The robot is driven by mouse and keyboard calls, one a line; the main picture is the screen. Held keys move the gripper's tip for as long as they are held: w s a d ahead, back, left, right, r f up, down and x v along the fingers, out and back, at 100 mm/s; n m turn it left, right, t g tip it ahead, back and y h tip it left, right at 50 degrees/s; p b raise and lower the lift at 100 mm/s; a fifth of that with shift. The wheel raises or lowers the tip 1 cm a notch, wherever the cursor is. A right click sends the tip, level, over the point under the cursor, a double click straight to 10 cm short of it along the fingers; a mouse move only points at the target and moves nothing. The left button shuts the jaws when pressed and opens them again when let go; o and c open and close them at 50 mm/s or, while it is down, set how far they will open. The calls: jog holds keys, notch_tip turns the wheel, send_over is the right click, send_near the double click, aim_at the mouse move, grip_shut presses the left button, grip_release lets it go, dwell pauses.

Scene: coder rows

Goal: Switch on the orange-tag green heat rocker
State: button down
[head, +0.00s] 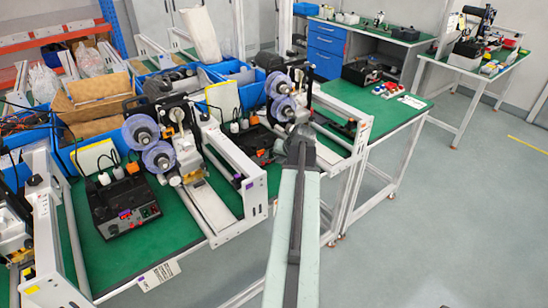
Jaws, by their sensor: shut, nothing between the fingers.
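A dark control box (128,212) with a small lit display stands on the green bench at the left. Small red and green spots (150,210) show on the right of its front; I cannot tell which is the heat rocker or how it is set. An orange piece (133,166) shows at the box's top rear. My gripper (301,134) is shut and empty, in front of the middle machine and well right of the left box. Whether it touches anything is unclear.
Coder machines with reels (158,157) and white frames (215,207) crowd the benches. Blue bins (232,72) and a cardboard box (98,90) stand behind. Another bench (385,113) carries red buttons at right. Open floor (440,220) lies right.

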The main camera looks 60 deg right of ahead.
jog(key=shift+w, duration=0.15)
dwell(0.5)
jog(key=shift+w+d, duration=0.15)
jog(key=shift+w, duration=0.1)
jog(key=shift+w+d+f, duration=0.1)
jog(key=shift+w, duration=0.2)
dwell(0.6)
jog(key=shift+s, duration=0.1)
jog(key=shift+s+a, duration=0.25)
jog(key=shift+s, duration=0.35)
jog(key=shift+s+a+r+p, duration=0.15)
jog(key=shift+s+a, duration=0.1)
jog(key=shift+s, duration=0.55)
jog(key=shift+s+a+r+p, duration=0.1)
jog(key=shift+s+a+r, duration=0.15)
jog(key=shift+s, duration=0.5)
jog(key=shift+s+a+r+p, duration=0.1)
jog(key=shift+s+a, duration=0.2)
jog(key=shift+s, duration=0.5)
